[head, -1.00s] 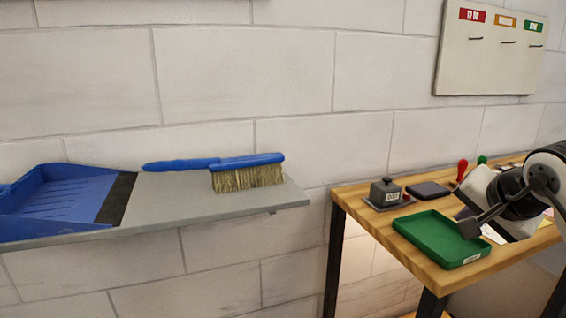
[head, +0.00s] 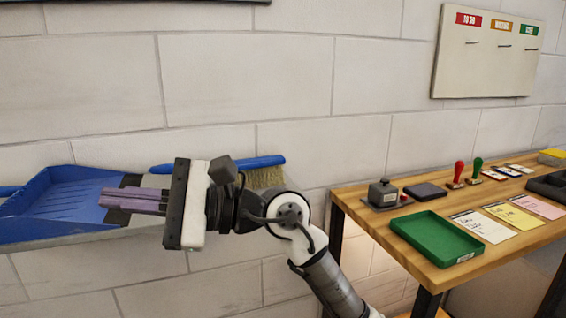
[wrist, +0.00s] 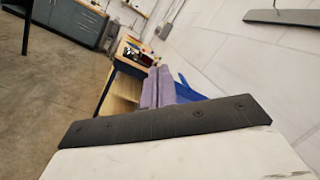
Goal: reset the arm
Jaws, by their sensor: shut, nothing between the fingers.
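My gripper (head: 106,199) is shut and empty, with its purple fingers together and pointing left in the head view. In that view it is in front of the grey wall shelf, overlapping the blue dustpan. My arm reaches up from the bottom of the head view, to the left of the wooden bench. In the wrist view the purple fingers (wrist: 158,87) show past the dark plate of the gripper, also together. I see no contact between the fingers and the shelf or dustpan, but the depth between them is hard to tell.
A blue dustpan (head: 45,205) and a blue brush (head: 265,176) lie on the shelf, partly hidden by my arm. The wooden bench (head: 400,239) on the right holds a green tray (head: 436,238), paper cards, stamps and a small grey device (head: 383,193). A board (head: 488,60) hangs above.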

